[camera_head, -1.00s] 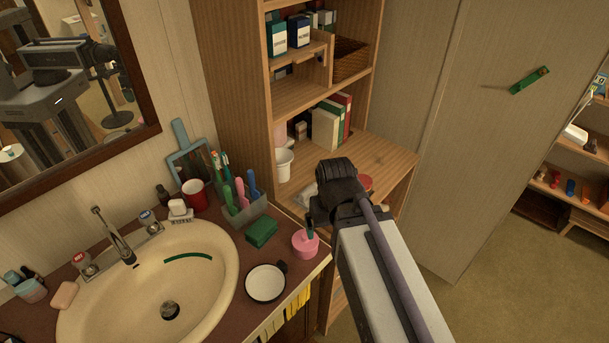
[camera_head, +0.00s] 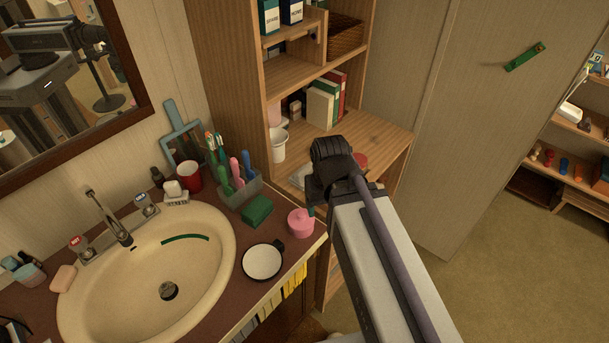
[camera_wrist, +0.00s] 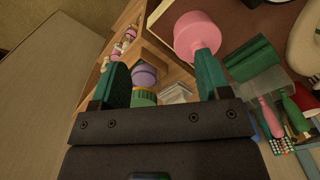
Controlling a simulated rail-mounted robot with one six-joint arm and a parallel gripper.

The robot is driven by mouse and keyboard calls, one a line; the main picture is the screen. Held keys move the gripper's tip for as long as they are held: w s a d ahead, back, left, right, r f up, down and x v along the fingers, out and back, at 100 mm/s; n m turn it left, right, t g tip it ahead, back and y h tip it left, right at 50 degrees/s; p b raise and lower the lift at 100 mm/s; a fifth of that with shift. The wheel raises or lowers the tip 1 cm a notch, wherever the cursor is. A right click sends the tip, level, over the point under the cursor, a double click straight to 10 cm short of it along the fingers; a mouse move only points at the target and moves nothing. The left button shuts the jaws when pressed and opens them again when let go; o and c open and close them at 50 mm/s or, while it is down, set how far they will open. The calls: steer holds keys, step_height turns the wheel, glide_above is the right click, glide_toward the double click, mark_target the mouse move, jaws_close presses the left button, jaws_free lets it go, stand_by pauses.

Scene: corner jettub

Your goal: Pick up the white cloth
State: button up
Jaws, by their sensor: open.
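A small white item, likely the white cloth (camera_head: 298,177), lies on the wooden shelf unit's counter-height board, partly hidden behind my gripper in the head view. In the wrist view a pale folded-looking thing (camera_wrist: 178,93) shows low between the fingers; it seems to be the same item. My gripper (camera_wrist: 163,72) has its two teal fingers wide apart, with nothing clasped. It points down above the shelf board, and its fingertips are hidden in the head view. A purple and green item (camera_wrist: 145,85) also shows between the fingers, beyond them.
A pink jar (camera_head: 300,222), a green block (camera_head: 257,210) and a white-topped round dish (camera_head: 262,262) stand on the sink counter to the left. A white cup (camera_head: 278,147) and books (camera_head: 322,105) stand at the shelf's back. A reddish round item (camera_head: 360,160) is just right of my gripper.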

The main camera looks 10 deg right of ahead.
steer(key=shift+c, duration=1.2)
steer(key=n, duration=2)
glide_above(304, 168)
steer(key=n, duration=0.5)
step_height(304, 168, down, 11)
steer(key=b, duration=1)
steer(key=shift+r+b, duration=0.15)
steer(key=shift+b, duration=0.2)
steer(key=shift+r, duration=0.25)
steer(key=shift+c, duration=0.3)
jaws_close()
steer(key=shift+p, duration=0.3)
